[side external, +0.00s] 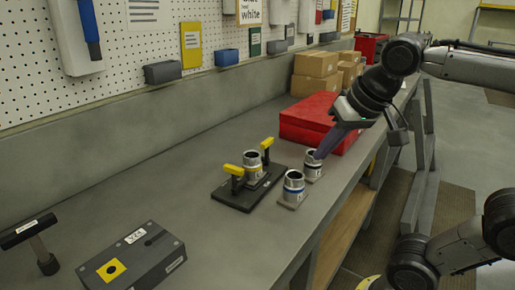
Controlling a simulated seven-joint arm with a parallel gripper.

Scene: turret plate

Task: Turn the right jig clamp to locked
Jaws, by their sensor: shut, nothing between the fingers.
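The dark jig plate (229,199) lies on the grey bench with a silver cylinder (253,168) standing on it. Two yellow-handled clamps flank the cylinder. The left clamp (234,170) is at the near left; the right clamp (267,144) is at the far right, its handle tilted in the picture. I cannot tell either clamp's lock state from here. My gripper (319,155) is shut and empty, pointing down and left. It is right of the jig, apart from both clamps, with its tips at or just above a loose silver cylinder (313,169); contact is unclear.
Another cylinder with a blue band (293,187) stands near the bench's front edge. A red case (312,118) and cardboard boxes (316,66) are behind. A grey box (135,258) and T-handled tool (39,244) are at near left.

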